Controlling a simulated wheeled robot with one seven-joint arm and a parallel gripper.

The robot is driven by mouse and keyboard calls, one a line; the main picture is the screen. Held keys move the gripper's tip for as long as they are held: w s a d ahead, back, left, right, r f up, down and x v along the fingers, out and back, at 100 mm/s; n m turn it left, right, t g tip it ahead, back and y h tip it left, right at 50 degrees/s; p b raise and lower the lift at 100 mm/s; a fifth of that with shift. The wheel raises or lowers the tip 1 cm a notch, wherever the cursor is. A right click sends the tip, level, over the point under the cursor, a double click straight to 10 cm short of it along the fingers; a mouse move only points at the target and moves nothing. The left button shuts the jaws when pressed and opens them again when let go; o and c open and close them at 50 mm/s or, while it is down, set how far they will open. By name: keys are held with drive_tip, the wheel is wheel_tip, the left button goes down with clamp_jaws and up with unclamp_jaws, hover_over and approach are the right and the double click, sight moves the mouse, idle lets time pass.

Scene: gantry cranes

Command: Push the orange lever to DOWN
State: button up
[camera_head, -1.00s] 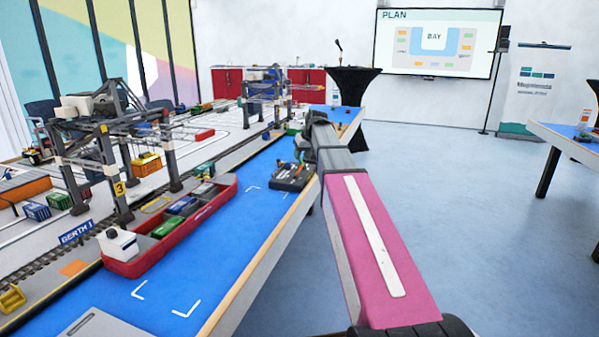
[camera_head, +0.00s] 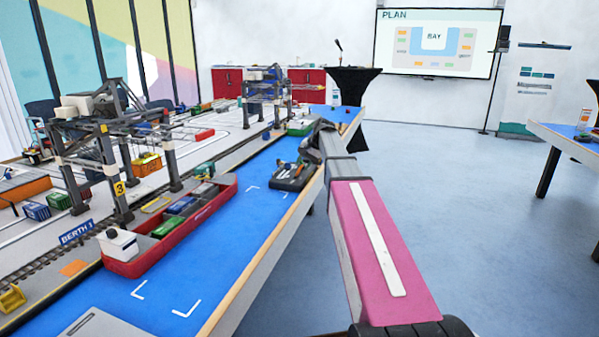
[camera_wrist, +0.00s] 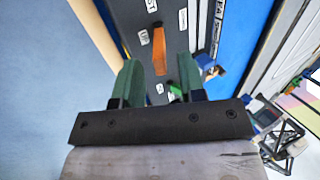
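The orange lever (camera_wrist: 159,50) stands on a dark control box, between and beyond my fingertips in the wrist view. The dark control box (camera_wrist: 136,20) carries several white labels, too tilted and small to read surely. A green lever (camera_wrist: 175,92) is partly visible near the right finger. My gripper (camera_wrist: 158,62) has two green fingers spread apart with nothing held between them. I cannot tell whether a finger touches the lever. In the head view the control box (camera_head: 290,178) lies on the blue table; my gripper cannot be made out there.
A red ship (camera_head: 178,232) with small containers lies along the blue table (camera_head: 225,260). A gantry crane (camera_head: 115,150) stands left of it, another (camera_head: 265,95) farther back. Open floor (camera_head: 490,220) lies right of the table.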

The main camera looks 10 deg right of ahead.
sight(302, 165)
drive_tip(key=shift+x, duration=2.2)
clamp_jaws()
